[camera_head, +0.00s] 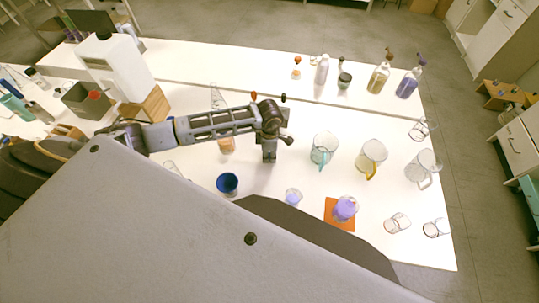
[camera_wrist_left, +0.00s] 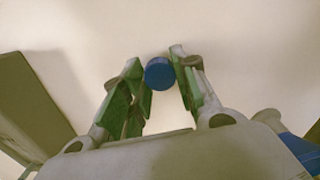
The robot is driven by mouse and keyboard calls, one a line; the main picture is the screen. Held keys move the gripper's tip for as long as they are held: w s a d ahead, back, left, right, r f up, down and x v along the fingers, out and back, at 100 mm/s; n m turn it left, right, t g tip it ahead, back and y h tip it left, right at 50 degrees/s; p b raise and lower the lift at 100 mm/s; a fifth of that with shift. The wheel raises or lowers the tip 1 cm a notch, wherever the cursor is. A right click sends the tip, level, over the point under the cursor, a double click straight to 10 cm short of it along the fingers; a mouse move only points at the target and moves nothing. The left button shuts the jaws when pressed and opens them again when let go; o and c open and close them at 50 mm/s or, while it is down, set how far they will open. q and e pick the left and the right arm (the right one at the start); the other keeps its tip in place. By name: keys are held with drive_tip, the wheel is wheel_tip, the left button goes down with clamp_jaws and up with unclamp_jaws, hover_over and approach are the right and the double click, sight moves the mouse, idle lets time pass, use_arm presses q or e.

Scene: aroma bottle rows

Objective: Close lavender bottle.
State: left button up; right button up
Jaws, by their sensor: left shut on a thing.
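A bottle of purple liquid (camera_head: 409,84), which looks like the lavender one, stands on the back table strip at the right; a dark brown top shows above it, and I cannot tell whether it is closed. My left gripper (camera_head: 269,152) points down over the middle of the white table, well to the left of and nearer than that bottle. In the left wrist view, its green-padded fingers (camera_wrist_left: 160,84) are shut on a round blue cap (camera_wrist_left: 158,73). The cap is hidden in the head view. My right gripper is not in view.
An amber bottle (camera_head: 379,78) stands beside the purple one. Glass jugs (camera_head: 324,148) (camera_head: 371,157) stand right of my gripper. A blue cup (camera_head: 228,183) and an orange mat (camera_head: 333,222) bearing a purple-filled beaker (camera_head: 345,208) are nearer. A white canister (camera_head: 117,68) stands left.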

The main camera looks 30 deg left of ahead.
use_arm(q)
wheel_tip(320, 180, up, 8)
drive_tip(key=shift+r+b, duration=0.2)
drive_tip(key=shift+b, duration=0.3)
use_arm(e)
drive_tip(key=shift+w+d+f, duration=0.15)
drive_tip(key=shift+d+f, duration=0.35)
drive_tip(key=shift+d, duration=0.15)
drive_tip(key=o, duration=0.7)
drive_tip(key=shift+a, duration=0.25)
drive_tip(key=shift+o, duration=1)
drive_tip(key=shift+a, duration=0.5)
use_arm(q)
drive_tip(key=shift+r, duration=0.4)
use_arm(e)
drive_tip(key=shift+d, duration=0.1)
use_arm(q)
drive_tip(key=shift+s, duration=0.1)
